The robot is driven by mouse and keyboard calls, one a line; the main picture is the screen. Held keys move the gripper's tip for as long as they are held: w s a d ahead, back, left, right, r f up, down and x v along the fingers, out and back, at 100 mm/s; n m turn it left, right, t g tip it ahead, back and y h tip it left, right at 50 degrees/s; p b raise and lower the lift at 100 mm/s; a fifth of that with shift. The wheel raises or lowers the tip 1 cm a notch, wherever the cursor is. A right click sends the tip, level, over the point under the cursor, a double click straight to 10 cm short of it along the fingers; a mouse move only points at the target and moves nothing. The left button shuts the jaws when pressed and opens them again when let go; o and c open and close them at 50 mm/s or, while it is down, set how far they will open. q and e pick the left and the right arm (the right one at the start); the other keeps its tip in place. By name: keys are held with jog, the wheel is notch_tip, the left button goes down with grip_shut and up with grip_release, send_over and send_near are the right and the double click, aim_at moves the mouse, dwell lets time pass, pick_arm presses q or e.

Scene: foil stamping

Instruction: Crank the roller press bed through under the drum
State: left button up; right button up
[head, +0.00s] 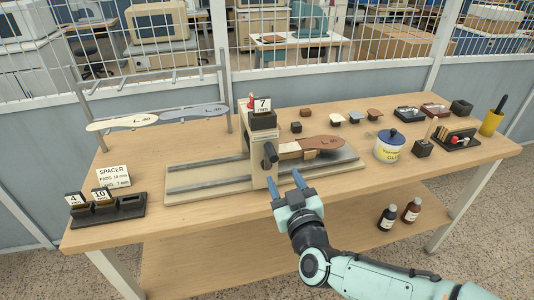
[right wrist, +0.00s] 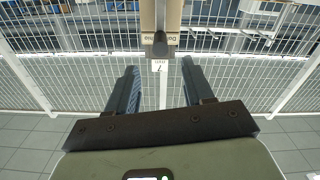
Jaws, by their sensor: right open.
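The roller press stands mid-table, its pale frame (head: 256,150) upright over a long flat bed (head: 210,184). A brown sole-shaped piece (head: 323,143) lies at the bed's right part. A dark crank handle (head: 270,155) sticks out of the press front; its dark end (right wrist: 160,46) also shows in the right wrist view. The drum is mostly hidden by the frame. A spacer block marked 7 (head: 263,106) sits on top of the press. My right gripper (head: 285,179) is open and empty, in front of and just below the handle, apart from it. My left gripper is not in view.
A spacer rack (head: 120,210) holding blocks 4 and 10 is at front left. A labelled jar (head: 389,147), small stamps and a yellow cup (head: 491,122) stand at right. A rack of soles (head: 190,111) is behind. Bottles (head: 388,217) stand on the lower shelf.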

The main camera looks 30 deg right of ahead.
aim_at(271, 152)
jog(key=p+x, duration=0.1)
jog(key=x, duration=1.1)
jog(key=shift+w, duration=0.1)
grip_shut()
